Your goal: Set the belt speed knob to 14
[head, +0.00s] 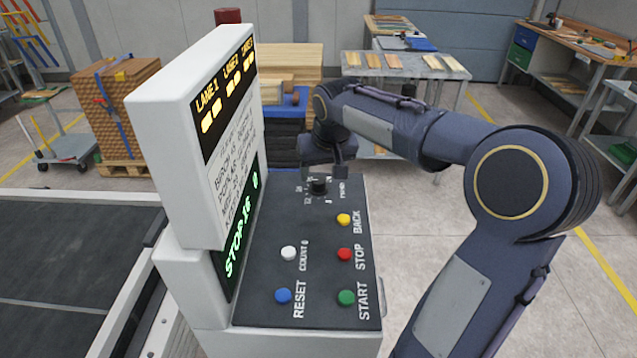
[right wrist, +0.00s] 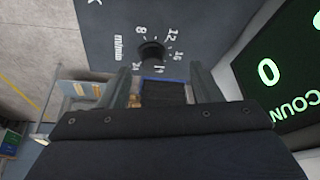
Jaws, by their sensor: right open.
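The belt speed knob (head: 318,187) is a small black knob at the far end of the dark sloping control panel (head: 313,235). In the right wrist view the knob (right wrist: 151,53) has a white scale around it, with 8, 12 and 16 legible and "m/min" beside it. The pointer on the knob is too small to read. My right gripper (head: 326,168) is just above the knob. In the right wrist view the open fingers of the gripper (right wrist: 161,82) are apart with nothing between them, and the knob lies beyond their tips. My left gripper is out of view.
The panel carries blue RESET (head: 283,296), white COUNT (head: 288,253), green START (head: 346,298), red STOP (head: 344,254) and yellow BACK (head: 343,219) buttons. A tall white display housing (head: 185,160) stands along the panel's left side, with a green line appearing to read "STOP 16 0".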

